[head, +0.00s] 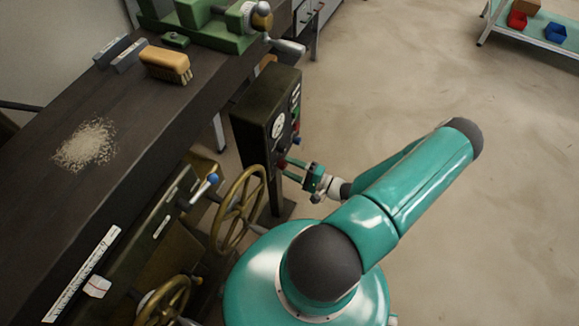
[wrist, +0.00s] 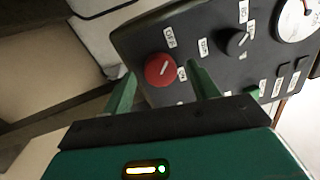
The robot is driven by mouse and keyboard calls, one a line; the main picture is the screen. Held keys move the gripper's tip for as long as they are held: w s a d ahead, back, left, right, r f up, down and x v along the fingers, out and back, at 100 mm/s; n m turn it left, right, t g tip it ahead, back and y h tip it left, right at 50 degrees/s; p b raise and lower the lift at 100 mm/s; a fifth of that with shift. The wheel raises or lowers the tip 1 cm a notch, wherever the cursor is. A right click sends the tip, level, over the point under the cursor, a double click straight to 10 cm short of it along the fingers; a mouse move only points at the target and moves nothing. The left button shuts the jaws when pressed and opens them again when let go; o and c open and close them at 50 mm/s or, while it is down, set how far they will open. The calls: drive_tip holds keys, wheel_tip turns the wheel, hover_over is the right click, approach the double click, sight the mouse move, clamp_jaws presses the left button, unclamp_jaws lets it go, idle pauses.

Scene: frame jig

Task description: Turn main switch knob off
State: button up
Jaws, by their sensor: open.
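A round red knob (wrist: 160,69) with a pale pointer line sits on the dark control panel (wrist: 200,50). In the wrist view its line tilts up to the right. I cannot tell whether the fingertips touch the knob or panel. In the head view my gripper (head: 286,168) is at the lower front of the control box (head: 256,118), and the fingers hide part of the panel there.
A black knob (wrist: 236,41) and a dial gauge (wrist: 298,18) are right of the red knob. A brass handwheel (head: 238,209) stands close left of my gripper. A dark bench (head: 110,150) holds a brush (head: 166,64).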

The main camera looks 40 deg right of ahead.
drive_tip(key=v, duration=1.2)
drive_tip(key=shift+s, duration=0.4)
drive_tip(key=shift+d, duration=0.15)
